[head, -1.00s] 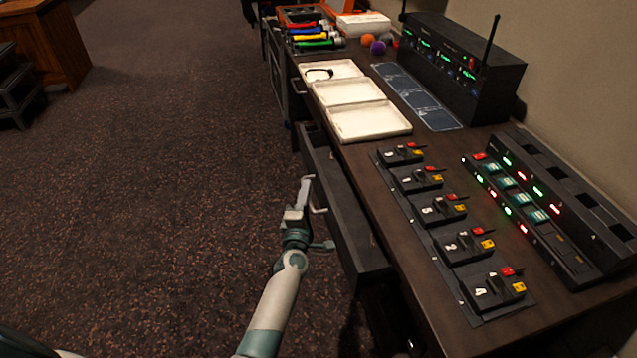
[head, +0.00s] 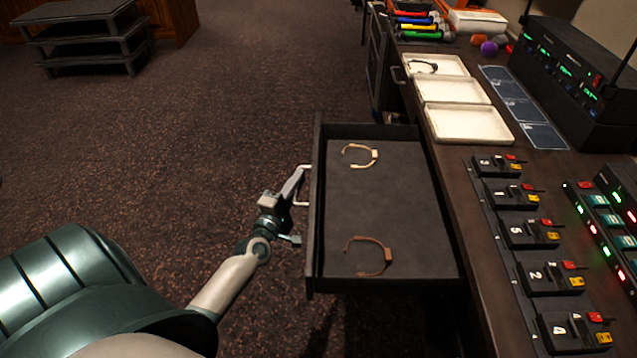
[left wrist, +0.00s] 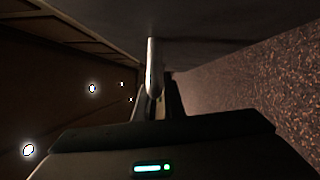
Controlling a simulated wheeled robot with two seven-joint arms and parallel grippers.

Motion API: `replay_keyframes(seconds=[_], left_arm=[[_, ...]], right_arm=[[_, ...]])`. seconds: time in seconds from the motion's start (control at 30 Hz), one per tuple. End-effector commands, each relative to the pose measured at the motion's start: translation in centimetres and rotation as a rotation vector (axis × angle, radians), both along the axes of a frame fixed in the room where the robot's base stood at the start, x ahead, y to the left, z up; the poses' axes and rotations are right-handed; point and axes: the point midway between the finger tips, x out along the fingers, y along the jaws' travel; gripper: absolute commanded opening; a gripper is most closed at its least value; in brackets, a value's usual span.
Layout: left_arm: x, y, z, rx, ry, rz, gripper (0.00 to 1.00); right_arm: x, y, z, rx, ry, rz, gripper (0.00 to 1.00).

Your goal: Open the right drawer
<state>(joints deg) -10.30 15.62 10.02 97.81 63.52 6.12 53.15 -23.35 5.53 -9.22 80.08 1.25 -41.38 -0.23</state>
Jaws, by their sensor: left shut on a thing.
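The drawer (head: 385,215) stands well out from the dark desk in the head view. Two thin curved headsets, one pale (head: 361,156) and one brown (head: 370,257), lie apart inside it. My left gripper (head: 297,184) is shut on the drawer's metal handle (head: 303,169) at the front panel. The handle also shows between the fingers in the left wrist view (left wrist: 152,70). My right gripper is not in view.
On the desk are white trays (head: 470,124), several numbered packs (head: 550,278), a lit rack (head: 600,222) and a black unit with antennas (head: 565,75). Carpet left of the drawer is clear.

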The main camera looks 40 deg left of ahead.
Motion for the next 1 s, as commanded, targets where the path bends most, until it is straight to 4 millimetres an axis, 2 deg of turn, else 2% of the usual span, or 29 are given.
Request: replay_keyframes(seconds=[0.2, 0.57, 0.6, 0.63, 1.0], left_arm=[[-0.95, 1.29, -0.18, -0.001, 0.002, 0.001, 0.0], [-1.0, 1.39, -0.14, -0.001, 0.002, 0.001, 0.0], [-1.0, 1.39, -0.15, -0.001, 0.002, 0.001, 0.19], [-1.0, 1.38, -0.14, -0.001, 0.002, 0.001, 0.26], [-1.05, 1.36, -0.07, 0.0, 0.001, 0.0, 0.28]], right_arm=[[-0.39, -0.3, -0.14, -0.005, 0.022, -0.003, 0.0], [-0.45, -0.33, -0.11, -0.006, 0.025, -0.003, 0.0], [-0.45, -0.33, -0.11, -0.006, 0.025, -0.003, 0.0], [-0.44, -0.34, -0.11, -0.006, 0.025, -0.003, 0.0], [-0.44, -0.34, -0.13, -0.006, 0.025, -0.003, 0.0]])
